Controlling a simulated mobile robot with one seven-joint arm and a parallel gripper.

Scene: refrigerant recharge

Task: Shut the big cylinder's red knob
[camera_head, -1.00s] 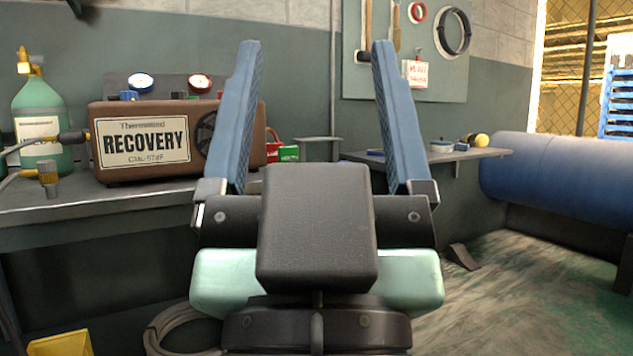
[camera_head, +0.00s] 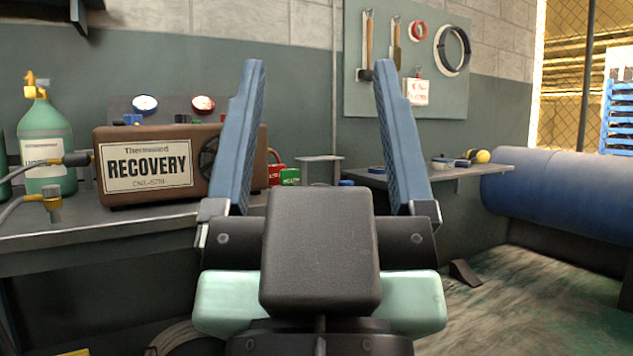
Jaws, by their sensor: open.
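My gripper (camera_head: 317,65) is open and empty in the middle of the head view, its two blue fingers pointing up and away. A large blue cylinder (camera_head: 560,195) lies on its side at the right; its right end is cut off by the frame. I see no red knob on the part that shows. A green cylinder (camera_head: 46,150) with a yellow valve (camera_head: 36,85) stands on the bench at the left, well away from my fingers. I cannot tell which one is the big cylinder.
A brown recovery machine (camera_head: 170,195) sits on the grey bench (camera_head: 90,222), with hoses at its left and gauges (camera_head: 203,103) behind. A small shelf (camera_head: 470,168) and a tool board (camera_head: 407,90) are on the wall.

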